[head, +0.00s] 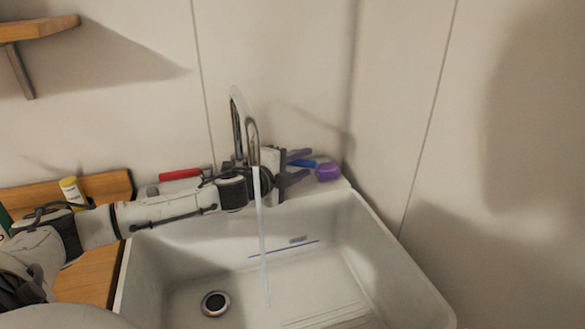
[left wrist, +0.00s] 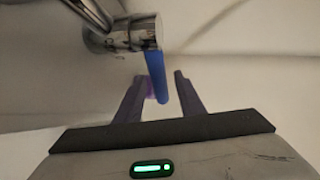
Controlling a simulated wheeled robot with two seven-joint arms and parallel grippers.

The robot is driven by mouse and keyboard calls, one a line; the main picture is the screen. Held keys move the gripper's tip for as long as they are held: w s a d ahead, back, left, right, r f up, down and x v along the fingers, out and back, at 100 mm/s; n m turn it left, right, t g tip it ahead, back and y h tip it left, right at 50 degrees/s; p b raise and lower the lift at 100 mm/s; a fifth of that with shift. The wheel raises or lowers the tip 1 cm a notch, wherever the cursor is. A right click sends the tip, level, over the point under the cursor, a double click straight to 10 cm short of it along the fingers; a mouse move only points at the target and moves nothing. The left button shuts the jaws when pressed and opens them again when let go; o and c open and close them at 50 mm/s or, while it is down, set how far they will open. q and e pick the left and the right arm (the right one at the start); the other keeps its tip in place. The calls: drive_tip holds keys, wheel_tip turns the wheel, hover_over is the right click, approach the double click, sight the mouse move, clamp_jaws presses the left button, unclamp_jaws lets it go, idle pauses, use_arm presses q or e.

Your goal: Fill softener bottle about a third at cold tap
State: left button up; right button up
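The chrome tap (head: 237,110) stands at the back of the sink. A thin stream of water (head: 262,230) falls from its spout into the basin. The blue cold lever (head: 311,164) points right; a red lever (head: 180,174) is on the left. My left gripper (head: 306,163) is open at the blue lever. In the left wrist view the blue lever (left wrist: 157,72) reaches down between the two spread fingers (left wrist: 160,77); I cannot tell whether they touch it. I cannot identify the softener bottle in either view. My right gripper is not in view.
The white sink (head: 215,265) has a drain (head: 215,303) and an open, empty basin. A purple item (head: 328,172) lies on the back right ledge. A yellow-and-white container (head: 72,191) stands at the left by a wooden board. Walls close off the back and right.

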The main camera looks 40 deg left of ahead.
use_arm(q)
drive_tip(key=b+v, duration=0.1)
drive_tip(key=v, duration=0.5)
drive_tip(key=shift+s+f, duration=0.1)
drive_tip(key=shift+f, duration=0.05)
drive_tip(key=shift+s+d, duration=0.15)
drive_tip(key=shift+s, duration=0.5)
drive_tip(key=shift+r+p+v, duration=0.25)
drive_tip(key=shift+p+v, duration=0.2)
drive_tip(key=shift+v, duration=0.8)
